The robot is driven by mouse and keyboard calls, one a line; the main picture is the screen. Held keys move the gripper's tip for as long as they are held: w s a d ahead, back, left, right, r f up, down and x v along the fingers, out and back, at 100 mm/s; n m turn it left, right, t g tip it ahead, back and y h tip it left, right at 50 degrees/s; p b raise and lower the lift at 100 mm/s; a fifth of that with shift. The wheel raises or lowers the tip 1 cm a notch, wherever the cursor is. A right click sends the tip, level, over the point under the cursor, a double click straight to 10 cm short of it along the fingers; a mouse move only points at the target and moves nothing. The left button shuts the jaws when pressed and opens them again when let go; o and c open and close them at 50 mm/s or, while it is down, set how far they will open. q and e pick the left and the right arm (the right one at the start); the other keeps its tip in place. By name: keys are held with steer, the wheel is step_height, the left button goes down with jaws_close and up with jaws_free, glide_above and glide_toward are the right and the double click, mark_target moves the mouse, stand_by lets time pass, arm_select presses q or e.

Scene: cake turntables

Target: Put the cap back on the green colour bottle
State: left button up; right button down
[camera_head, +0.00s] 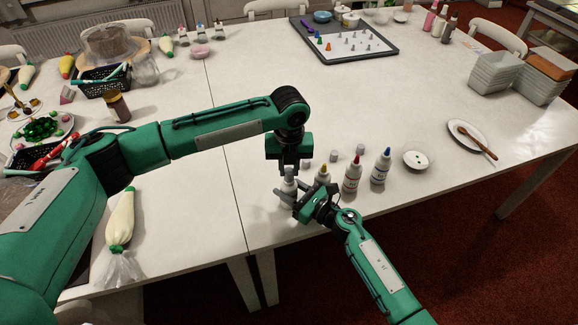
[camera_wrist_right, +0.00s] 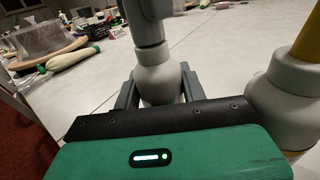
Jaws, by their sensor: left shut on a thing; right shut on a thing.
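A white bottle (camera_head: 288,187) stands on the table at the left end of a row of bottles; I take it as the green colour bottle, though no green shows on it. My right gripper (camera_head: 289,196) is shut around its upper body, and the right wrist view shows the bottle (camera_wrist_right: 160,82) between both fingers. My left gripper (camera_head: 289,165) points down from above and is shut on a grey cap (camera_head: 289,173). In the right wrist view a grey cylinder stands over the bottle's neck, and no nozzle shows. Whether the cap is fully seated I cannot tell.
Bottles with yellow (camera_head: 323,174), red (camera_head: 353,173) and blue (camera_head: 380,168) tips stand to the right, the yellow one close to my right gripper. Loose grey caps (camera_head: 334,156) lie behind them. A small white dish (camera_head: 419,160) is farther right.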

arm_select(q)
steer(key=m, duration=1.1)
steer(key=o, duration=0.9)
steer(key=shift+o, duration=0.2)
steer(key=shift+r, duration=2.25)
steer(key=shift+c, duration=0.3)
